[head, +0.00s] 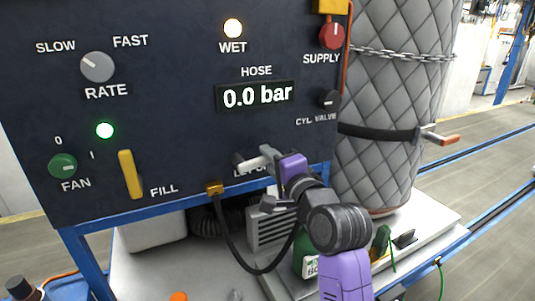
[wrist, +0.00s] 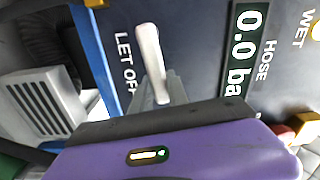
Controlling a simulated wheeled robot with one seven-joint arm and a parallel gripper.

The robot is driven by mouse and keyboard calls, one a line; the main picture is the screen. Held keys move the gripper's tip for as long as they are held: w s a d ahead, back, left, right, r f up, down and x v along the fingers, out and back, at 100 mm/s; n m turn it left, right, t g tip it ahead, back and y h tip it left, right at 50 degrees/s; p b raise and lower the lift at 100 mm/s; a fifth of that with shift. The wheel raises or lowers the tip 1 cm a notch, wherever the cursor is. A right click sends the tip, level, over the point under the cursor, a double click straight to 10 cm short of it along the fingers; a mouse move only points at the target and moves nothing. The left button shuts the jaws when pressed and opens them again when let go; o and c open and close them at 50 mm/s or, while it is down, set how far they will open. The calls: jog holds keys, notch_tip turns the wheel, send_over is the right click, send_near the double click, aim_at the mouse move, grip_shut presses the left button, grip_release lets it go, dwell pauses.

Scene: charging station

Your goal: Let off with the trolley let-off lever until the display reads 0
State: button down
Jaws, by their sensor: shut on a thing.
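The hose display (head: 255,96) on the dark panel reads "0.0 bar". It also shows sideways in the wrist view (wrist: 246,50), cut off by my gripper. The let-off lever (head: 243,161) is a pale grey bar low on the panel, above its partly hidden "LET OFF" label. In the wrist view the lever (wrist: 150,50) points up in the picture, its lower end between my fingers. My gripper (head: 266,156) is at the lever from the right and is shut on it. My purple and grey wrist hides part of the label.
The yellow fill lever (head: 130,174) hangs down left of my gripper. The fan knob (head: 62,166), rate knob (head: 97,67), supply knob (head: 331,36) and cylinder valve knob (head: 328,99) are clear of it. A black hose (head: 236,252) loops below. A quilted cylinder (head: 385,90) stands at right.

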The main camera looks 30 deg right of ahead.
jog(key=shift+f+m, duration=0.55)
jog(key=shift+m, duration=0.25)
jog(key=c, duration=1.3)
grip_release()
jog(key=shift+d, duration=0.1)
jog(key=s+b, duration=0.1)
jog(key=s, duration=0.6)
jog(key=shift+s, duration=0.4)
